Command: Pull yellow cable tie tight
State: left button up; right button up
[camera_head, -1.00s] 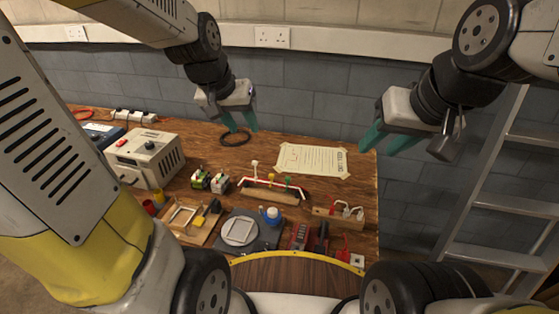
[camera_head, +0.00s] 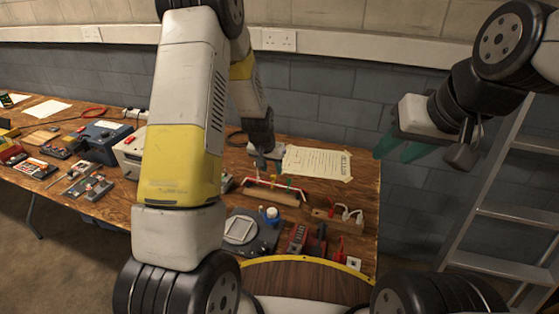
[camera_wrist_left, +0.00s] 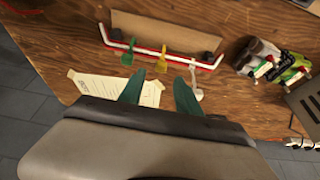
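The yellow cable tie (camera_wrist_left: 161,62) stands up from the middle of a red and white cable bundle (camera_wrist_left: 130,50), between a green tie (camera_wrist_left: 127,59) and a white tie (camera_wrist_left: 197,92). The bundle runs along a wooden block (camera_wrist_left: 165,32). My left gripper (camera_wrist_left: 158,90) is open and empty, pointing at the bundle, its teal fingers either side of the yellow tie's line and a little short of it. In the head view my left gripper (camera_head: 267,166) is over the bundle's back side and hides most of the ties. My right gripper (camera_head: 403,149) is open and empty, above the bench's right end.
A taped paper sheet (camera_head: 317,162) lies behind the bundle. Green and white connectors (camera_wrist_left: 268,62) lie beside it. A ladder (camera_head: 510,215) is at the right.

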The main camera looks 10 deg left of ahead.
aim_at(273, 176)
pick_arm(q)
jog(key=shift+x, duration=1.85)
grip_shut()
